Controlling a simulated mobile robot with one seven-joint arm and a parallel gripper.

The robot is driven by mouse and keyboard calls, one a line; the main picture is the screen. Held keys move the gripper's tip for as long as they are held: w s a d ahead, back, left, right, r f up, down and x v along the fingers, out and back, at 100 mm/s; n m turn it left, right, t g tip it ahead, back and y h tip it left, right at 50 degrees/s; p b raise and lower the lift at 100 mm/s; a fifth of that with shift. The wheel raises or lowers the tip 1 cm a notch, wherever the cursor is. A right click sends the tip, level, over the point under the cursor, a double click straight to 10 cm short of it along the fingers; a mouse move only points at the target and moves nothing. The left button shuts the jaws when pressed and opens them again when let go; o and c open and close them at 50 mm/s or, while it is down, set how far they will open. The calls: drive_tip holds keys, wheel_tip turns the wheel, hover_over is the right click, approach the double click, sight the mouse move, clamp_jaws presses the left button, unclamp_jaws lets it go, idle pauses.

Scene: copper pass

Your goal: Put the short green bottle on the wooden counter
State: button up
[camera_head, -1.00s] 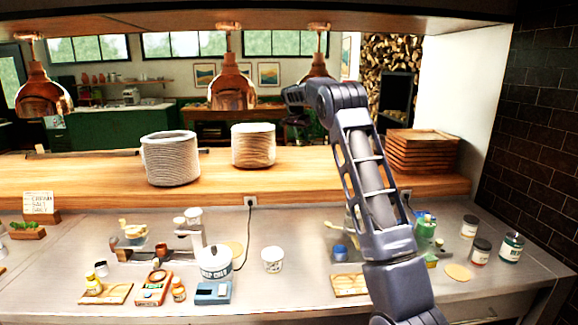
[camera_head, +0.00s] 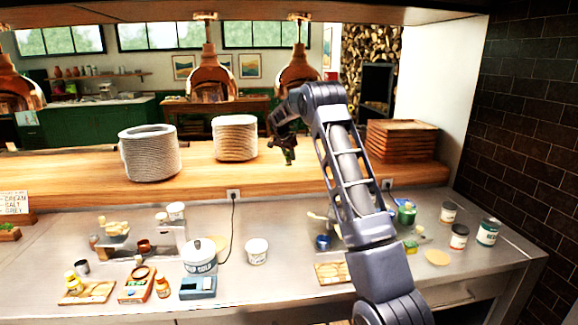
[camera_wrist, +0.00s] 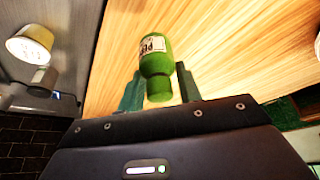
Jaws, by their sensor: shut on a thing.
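The short green bottle (camera_wrist: 156,52) has a pale label and shows in the wrist view with its neck towards the camera. My gripper (camera_wrist: 159,88) is shut on it, with one finger at each side of the neck end. In the head view the bottle (camera_head: 289,157) looks small and dark under my gripper (camera_head: 286,143), over the wooden counter (camera_head: 220,177). It hangs to the right of the near plate stacks. I cannot tell whether its base touches the wood.
Two plate stacks (camera_head: 150,155) (camera_head: 235,140) stand left on the wooden counter, and a stack of brown trays (camera_head: 402,141) stands right. Copper lamps (camera_head: 298,75) hang above. The lower steel worktop (camera_head: 290,235) holds jars and tubs. Bare wood lies around the bottle.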

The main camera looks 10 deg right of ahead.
sight(289, 164)
drive_tip(key=shift+f, duration=2.55)
drive_tip(key=shift+f, duration=0.15)
drive_tip(key=o, duration=1)
